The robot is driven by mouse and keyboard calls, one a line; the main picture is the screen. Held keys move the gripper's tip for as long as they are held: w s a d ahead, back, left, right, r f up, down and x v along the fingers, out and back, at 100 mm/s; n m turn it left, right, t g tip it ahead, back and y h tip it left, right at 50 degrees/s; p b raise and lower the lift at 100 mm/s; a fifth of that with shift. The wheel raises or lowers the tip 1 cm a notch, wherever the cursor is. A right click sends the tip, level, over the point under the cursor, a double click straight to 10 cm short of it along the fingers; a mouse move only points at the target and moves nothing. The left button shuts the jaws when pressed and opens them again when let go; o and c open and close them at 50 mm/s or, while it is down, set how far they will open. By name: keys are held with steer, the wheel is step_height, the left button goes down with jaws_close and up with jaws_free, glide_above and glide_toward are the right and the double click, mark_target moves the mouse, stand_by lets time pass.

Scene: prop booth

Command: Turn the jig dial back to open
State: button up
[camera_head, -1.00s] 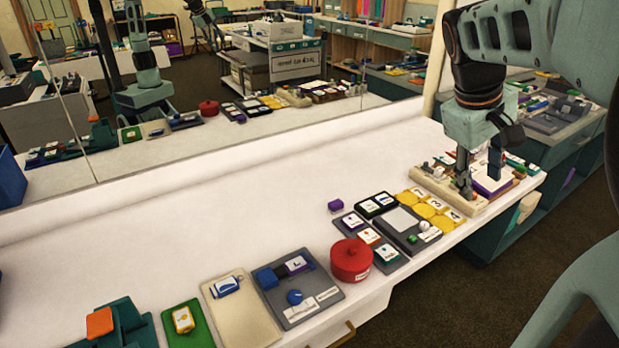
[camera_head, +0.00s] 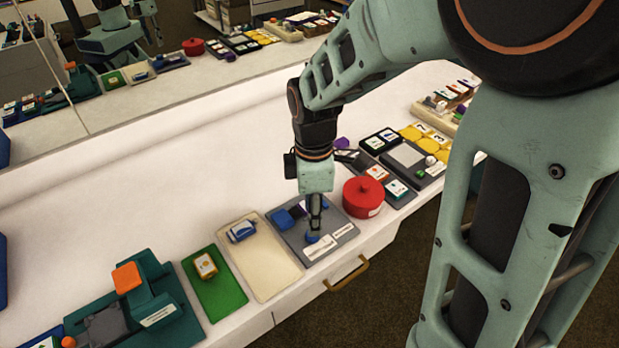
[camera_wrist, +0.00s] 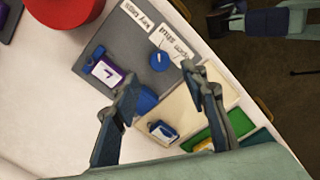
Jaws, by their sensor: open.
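The jig is a flat grey board (camera_head: 346,233) with a round blue dial (camera_head: 313,238), a blue block (camera_head: 282,219) and white label strips. In the wrist view the blue dial (camera_wrist: 160,60) sits beside labels, one reading "shut". My gripper (camera_head: 314,222) is over the board, pointing down at the dial. The wrist view shows my gripper (camera_wrist: 160,83) open, with nothing between its fingers and the dial just beyond them. Contact with the dial and its exact pointing direction cannot be told.
A red lidded pot (camera_head: 362,198) stands close right of the board. A cream tray (camera_head: 265,270) with a blue-and-white item lies left, then a green tray (camera_head: 220,295) and a teal fixture with an orange block (camera_head: 128,277). The white counter behind is clear.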

step_height(320, 180, down, 7)
steer(key=shift+r+b, duration=0.2)
steer(key=shift+b, duration=0.25)
jaws_close()
